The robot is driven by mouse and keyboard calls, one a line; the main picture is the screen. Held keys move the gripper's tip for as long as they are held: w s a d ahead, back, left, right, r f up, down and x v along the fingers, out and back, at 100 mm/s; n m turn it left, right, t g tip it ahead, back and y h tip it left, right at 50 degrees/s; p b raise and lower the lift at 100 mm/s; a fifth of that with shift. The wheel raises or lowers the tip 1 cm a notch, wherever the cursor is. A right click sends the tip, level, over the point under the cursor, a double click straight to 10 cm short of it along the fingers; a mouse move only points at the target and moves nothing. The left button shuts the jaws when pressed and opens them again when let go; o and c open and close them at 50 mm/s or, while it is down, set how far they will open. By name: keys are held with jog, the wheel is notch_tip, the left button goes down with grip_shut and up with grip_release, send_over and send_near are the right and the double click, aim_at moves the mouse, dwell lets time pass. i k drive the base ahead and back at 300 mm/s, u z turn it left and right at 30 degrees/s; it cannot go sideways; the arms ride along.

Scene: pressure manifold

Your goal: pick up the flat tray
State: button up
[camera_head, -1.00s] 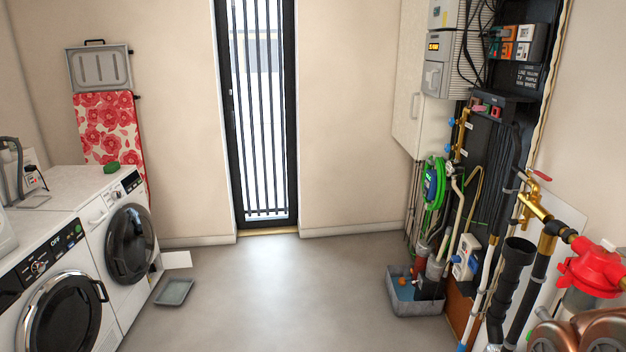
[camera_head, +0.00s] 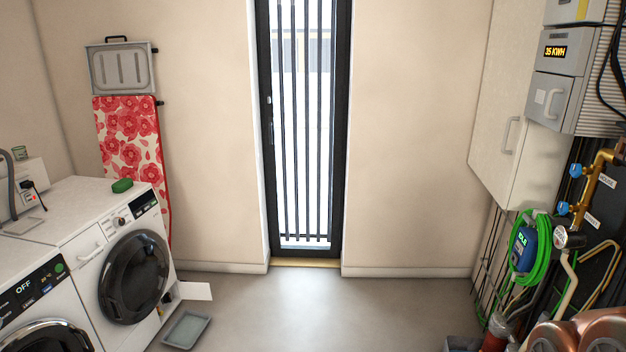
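The flat tray (camera_head: 187,331) is grey and shallow. It lies on the floor at the lower left, just right of the front of the washing machine. Nothing is seen resting in it. My gripper's fingers are not in view. Copper-coloured rounded parts (camera_head: 575,335) show at the lower right edge; I cannot tell whether they belong to my arm.
Two white front-loading machines (camera_head: 75,245) stand along the left. A white flat piece (camera_head: 195,291) lies behind the tray. Pipes, a green hose (camera_head: 541,262) and a wall cabinet (camera_head: 512,130) line the right. The middle floor (camera_head: 320,315) is clear.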

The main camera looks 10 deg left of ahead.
aim_at(185, 331)
jog(key=u, duration=0.4)
jog(key=i, duration=1.75)
jog(key=u, duration=1.65)
jog(key=i, duration=1)
jog(key=u, duration=1.15)
jog(key=i, duration=0.45)
jog(key=u, duration=0.25)
